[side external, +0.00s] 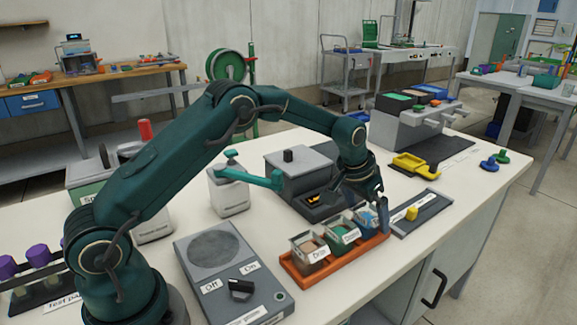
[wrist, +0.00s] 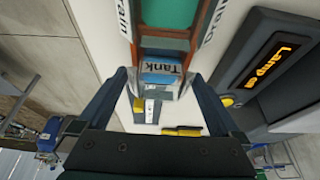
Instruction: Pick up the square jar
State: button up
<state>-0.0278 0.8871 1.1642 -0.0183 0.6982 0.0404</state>
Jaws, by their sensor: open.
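Three square clear jars stand in a row in an orange tray (side external: 335,268) near the bench's front edge. The left jar (side external: 308,248) has brown contents, the middle jar (side external: 341,234) green, and the right jar (side external: 367,218) blue. My gripper (side external: 366,203) is open and points down at the blue jar, with a finger on each side of it. In the wrist view, the blue jar (wrist: 160,79), labelled "Tank", lies between the fingertips of my gripper (wrist: 162,82). I cannot tell whether either finger touches it.
A grey box with a lit display (side external: 313,198) stands just behind the tray. A grey plate with a yellow knob (side external: 411,213) lies right of it. An Off/On panel (side external: 225,265) lies to the left. A yellow tray (side external: 413,163) sits farther back. The bench's front right is clear.

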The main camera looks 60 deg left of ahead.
jog(key=shift+w+f, duration=0.2)
jog(key=shift+f, duration=0.25)
jog(key=c, duration=1.1)
jog(key=shift+r, duration=0.1)
